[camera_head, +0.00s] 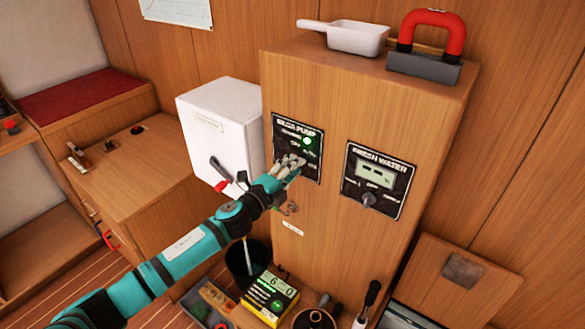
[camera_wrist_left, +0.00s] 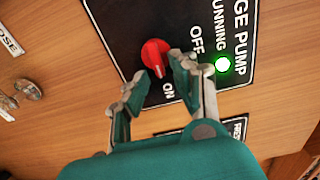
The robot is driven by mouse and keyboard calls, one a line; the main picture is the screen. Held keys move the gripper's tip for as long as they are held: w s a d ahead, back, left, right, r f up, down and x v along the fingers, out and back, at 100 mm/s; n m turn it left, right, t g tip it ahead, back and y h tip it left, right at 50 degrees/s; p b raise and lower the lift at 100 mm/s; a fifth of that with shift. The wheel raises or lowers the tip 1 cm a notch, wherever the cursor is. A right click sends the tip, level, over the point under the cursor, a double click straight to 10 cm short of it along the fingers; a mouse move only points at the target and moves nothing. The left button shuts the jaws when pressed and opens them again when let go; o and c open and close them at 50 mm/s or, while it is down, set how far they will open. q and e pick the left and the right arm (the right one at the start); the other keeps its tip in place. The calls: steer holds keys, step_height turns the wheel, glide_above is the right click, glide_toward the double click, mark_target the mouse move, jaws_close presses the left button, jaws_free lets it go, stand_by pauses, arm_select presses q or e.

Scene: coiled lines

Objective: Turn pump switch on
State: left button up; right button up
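The black bilge pump panel (camera_head: 284,125) is on the front of the wooden cabinet; it also shows in the left wrist view (camera_wrist_left: 115,20). Its red rotary switch (camera_wrist_left: 154,54) has a white mark that points toward the ON label. The green running light (camera_wrist_left: 222,65) is lit, and it also glows in the head view (camera_head: 307,141). My left gripper (camera_head: 294,162) is at the panel and hides the red switch in the head view. In the left wrist view its fingers (camera_wrist_left: 157,92) are apart and empty, close to the switch; contact cannot be told. My right gripper is not in view.
A fresh water panel (camera_head: 401,189) with a knob is to the right. A white box (camera_head: 213,125) with a lever is to the left. A white scoop (camera_head: 358,37) and a red-handled tool (camera_head: 432,40) lie on top.

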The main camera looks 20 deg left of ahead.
arm_select(q)
steer(key=shift+o, duration=0.2)
steer(key=v, duration=1.2)
steer(key=shift+r, duration=0.1)
